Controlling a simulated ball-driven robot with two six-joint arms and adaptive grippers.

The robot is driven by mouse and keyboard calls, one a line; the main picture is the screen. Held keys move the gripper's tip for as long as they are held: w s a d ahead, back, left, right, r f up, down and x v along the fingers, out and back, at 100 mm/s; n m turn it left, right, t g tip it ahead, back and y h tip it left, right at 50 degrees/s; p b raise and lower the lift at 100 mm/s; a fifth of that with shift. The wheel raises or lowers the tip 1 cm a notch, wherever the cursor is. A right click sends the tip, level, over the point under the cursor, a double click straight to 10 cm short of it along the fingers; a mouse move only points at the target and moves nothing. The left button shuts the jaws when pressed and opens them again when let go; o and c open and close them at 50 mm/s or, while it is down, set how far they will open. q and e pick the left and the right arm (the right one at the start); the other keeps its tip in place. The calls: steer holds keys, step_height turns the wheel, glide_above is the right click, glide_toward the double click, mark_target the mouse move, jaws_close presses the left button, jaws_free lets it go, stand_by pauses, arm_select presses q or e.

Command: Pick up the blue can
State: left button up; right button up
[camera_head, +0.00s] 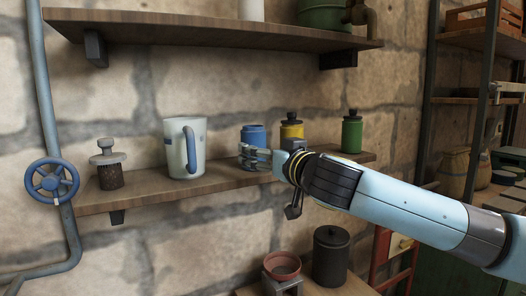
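The blue can (253,133) stands upright on the lower wooden shelf, between a white jug and a yellow bottle. My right gripper (252,157) reaches in from the right. Its fingertips are at the front of the can's lower part and cover some of it in the picture. I cannot tell whether the fingers touch the can or how far apart they are. The can appears to rest at shelf height. My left gripper is out of view.
On the lower shelf (140,196) stand the white jug (184,150), a dark jar with a metal top (109,170), the yellow bottle (291,128) and a green bottle (352,133). An upper shelf (200,27) hangs above. A blue valve wheel (52,182) is at left.

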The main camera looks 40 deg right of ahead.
steer(key=shift+x, duration=0.95)
steer(key=x, duration=0.1)
steer(key=p+x, duration=0.1)
steer(key=x, duration=0.1)
steer(key=p+x, duration=0.1)
steer(key=shift+w+d+f, duration=0.1)
steer(key=shift+w+f, duration=0.15)
steer(key=shift+w, duration=0.05)
steer(key=shift+w+d+f, duration=0.15)
steer(key=shift+w, duration=0.15)
steer(key=shift+s, duration=0.1)
steer(key=shift+c, duration=0.4)
steer(key=c, duration=1.4)
steer(key=shift+r, duration=0.3)
steer(key=shift+c, duration=0.2)
